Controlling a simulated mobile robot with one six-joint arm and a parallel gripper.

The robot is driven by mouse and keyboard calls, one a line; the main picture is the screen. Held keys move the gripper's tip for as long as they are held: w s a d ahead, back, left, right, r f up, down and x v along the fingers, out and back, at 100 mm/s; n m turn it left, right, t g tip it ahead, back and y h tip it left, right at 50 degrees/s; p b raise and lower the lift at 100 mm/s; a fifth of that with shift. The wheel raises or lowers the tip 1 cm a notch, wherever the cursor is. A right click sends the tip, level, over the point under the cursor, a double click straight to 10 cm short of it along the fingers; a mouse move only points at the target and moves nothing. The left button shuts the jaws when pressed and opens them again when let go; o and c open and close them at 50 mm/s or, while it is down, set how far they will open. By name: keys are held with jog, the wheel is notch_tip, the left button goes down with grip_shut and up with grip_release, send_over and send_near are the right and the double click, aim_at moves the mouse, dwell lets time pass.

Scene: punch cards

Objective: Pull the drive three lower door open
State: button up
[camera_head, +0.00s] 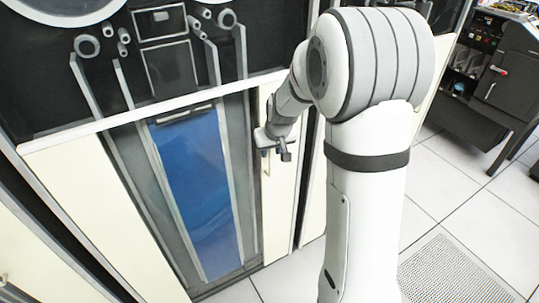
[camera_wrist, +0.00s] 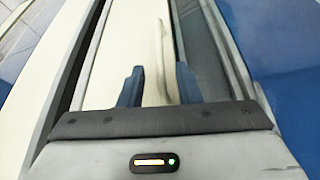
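A cream lower door panel (camera_head: 279,205) of a tape drive stands right of a blue panel (camera_head: 196,180) in the head view. It looks closed, flush with the cabinet front. My gripper (camera_head: 282,153) is in front of its upper part. In the wrist view the door's cream face (camera_wrist: 130,40) fills the middle, and a slim pale upright handle (camera_wrist: 160,50) shows on it. My gripper (camera_wrist: 158,84) is open, its two dark fingers apart on either side of the handle's line. I cannot tell whether they touch it. No drive number is legible.
Another cream panel (camera_head: 95,200) is left of the blue one, with tape reels and rollers above. A dark cabinet (camera_head: 495,75) stands at the right. The white tiled floor (camera_head: 480,200) is clear, with a perforated tile (camera_head: 455,270) at the front.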

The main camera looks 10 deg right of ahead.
jog(key=shift+x, duration=1.8)
grip_shut()
